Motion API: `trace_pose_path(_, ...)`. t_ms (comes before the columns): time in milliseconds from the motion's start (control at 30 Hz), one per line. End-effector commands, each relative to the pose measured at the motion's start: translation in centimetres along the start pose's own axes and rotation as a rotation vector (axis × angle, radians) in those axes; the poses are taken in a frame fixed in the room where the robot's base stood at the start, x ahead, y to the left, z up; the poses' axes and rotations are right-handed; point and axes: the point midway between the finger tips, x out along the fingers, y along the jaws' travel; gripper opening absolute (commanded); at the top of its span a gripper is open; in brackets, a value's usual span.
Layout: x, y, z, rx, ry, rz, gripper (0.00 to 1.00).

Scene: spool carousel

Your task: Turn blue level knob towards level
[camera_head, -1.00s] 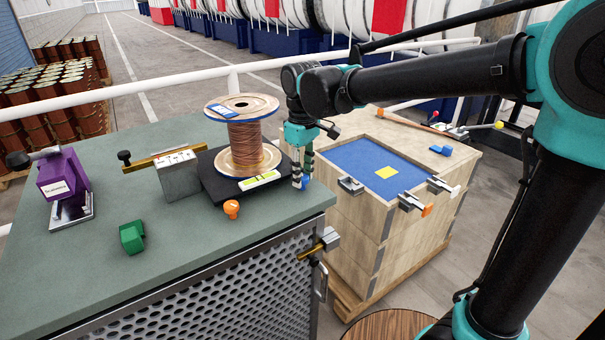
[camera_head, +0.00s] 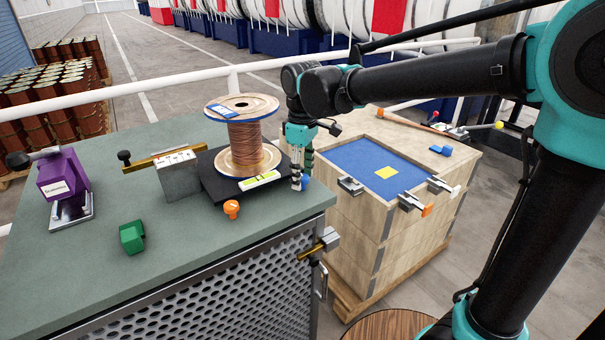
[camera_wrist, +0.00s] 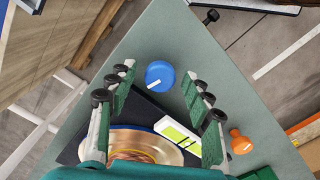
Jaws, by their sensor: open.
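The blue level knob (camera_wrist: 159,75) is round with a white line on its face. In the wrist view it lies between and just beyond the open fingers of my gripper (camera_wrist: 155,88), apart from both. In the head view the knob (camera_head: 305,182) shows only partly beside my gripper (camera_head: 300,184), which points down at the table's right corner. The spool (camera_head: 246,145) of copper wire stands on a black platform (camera_head: 208,170). A white and green level strip (camera_head: 259,180) lies at the platform's front edge; it also shows in the wrist view (camera_wrist: 177,134).
An orange knob (camera_head: 231,208) stands in front of the platform, and a green block (camera_head: 131,237) lies further left. A purple device (camera_head: 62,176) and a grey block with a brass bar (camera_head: 179,176) stand on the green table (camera_head: 190,240). A wooden crate (camera_head: 370,235) is right.

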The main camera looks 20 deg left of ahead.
Motion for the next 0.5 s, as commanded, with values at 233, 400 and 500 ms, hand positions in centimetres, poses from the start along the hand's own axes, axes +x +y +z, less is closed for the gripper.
trace_pose_path(233, -1.5, 0.0, 0.0, 0.000, 0.000, 0.000, 0.50)
trace_pose_path(400, -4.7, 0.0, 0.0, 0.000, 0.000, 0.000, 0.50)
trace_pose_path(500, -6.8, 0.0, 0.0, 0.000, 0.000, 0.000, 0.50)
